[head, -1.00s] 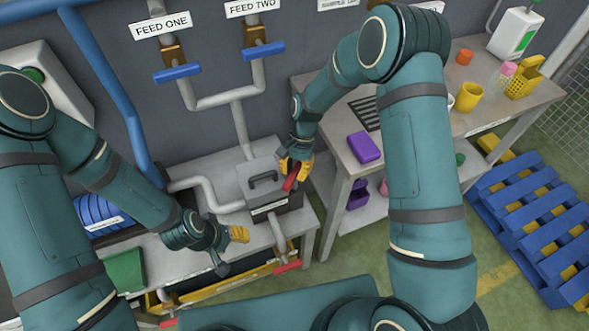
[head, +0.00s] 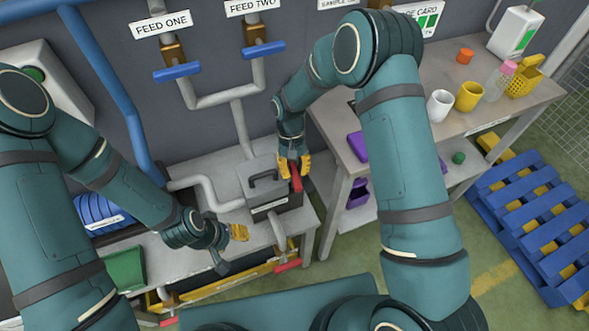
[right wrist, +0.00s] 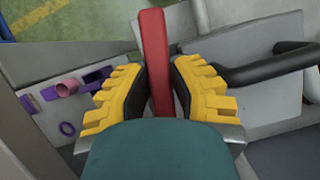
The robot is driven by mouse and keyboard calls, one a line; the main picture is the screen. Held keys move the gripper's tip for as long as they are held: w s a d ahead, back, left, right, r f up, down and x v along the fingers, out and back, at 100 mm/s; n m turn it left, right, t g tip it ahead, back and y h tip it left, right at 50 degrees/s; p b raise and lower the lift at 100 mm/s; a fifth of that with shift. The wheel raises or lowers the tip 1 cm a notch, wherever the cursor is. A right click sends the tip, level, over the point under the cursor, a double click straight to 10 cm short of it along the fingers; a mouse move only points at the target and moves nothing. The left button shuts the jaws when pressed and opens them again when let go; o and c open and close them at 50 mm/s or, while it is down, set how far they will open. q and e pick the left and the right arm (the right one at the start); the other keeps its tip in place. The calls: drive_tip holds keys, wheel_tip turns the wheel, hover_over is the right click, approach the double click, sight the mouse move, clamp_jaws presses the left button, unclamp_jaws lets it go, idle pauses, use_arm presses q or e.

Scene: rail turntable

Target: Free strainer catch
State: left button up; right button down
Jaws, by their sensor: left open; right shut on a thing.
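The strainer (head: 256,176) is a grey box with a black handle on its lid and a white label on its front, standing on the low bench. Its red catch (head: 296,184) is a bar at the box's right side, pointing roughly upright. My right gripper (head: 295,168) is shut on this catch from above. In the right wrist view the red catch (right wrist: 154,45) stands between the yellow fingers (right wrist: 160,85), beside the lid's black handle (right wrist: 268,66). The lid looks closed. My left gripper (head: 238,232) is open and empty, in front and left of the strainer.
Blue feed one (head: 177,73) and feed two (head: 263,49) handles lie crosswise on the wall pipes. A side table (head: 425,150) with cups and bottles stands right. A blue pallet (head: 540,215) lies on the floor. A red-handled drain pipe (head: 288,265) hangs below the strainer.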

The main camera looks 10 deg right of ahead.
drive_tip(key=shift+s+f, duration=0.1)
idle(0.3)
drive_tip(key=c, duration=0.8)
unclamp_jaws()
drive_tip(key=shift+v, duration=4.1)
drive_tip(key=shift+f, duration=0.1)
